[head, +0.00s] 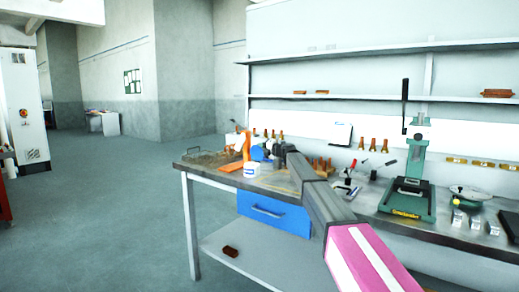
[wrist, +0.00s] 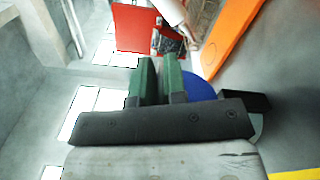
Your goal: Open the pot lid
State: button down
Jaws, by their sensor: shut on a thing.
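The white pot (head: 251,169) with a printed label stands near the left end of the workbench. A blue round lid (head: 258,153) is just above and right of it, at the tip of my gripper (head: 271,151). In the wrist view the blue lid (wrist: 201,87) shows beside and behind the green fingers of my gripper (wrist: 160,72). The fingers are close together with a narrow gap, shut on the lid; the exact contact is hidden. I cannot tell whether the lid touches the pot.
An orange object (head: 246,147) stands close behind the pot, and an orange piece (head: 230,166) lies left of it. A metal tray (head: 205,157) is at the bench's left end. Brown bottles, clamps and a green press (head: 408,190) stand to the right. Floor at left is free.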

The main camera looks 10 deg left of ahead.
jog(key=shift+w+d+f, duration=0.1)
jog(key=shift+d+f, duration=0.05)
jog(key=shift+f, duration=0.15)
jog(key=c, duration=1.2)
grip_release()
jog(key=shift+c, duration=0.2)
jog(key=shift+r, duration=0.1)
jog(key=shift+s+d, duration=0.25)
jog(key=shift+d, duration=0.2)
jog(key=v, duration=0.9)
jog(key=shift+d, duration=0.35)
jog(key=shift+s, duration=0.1)
jog(key=shift+c, duration=0.3)
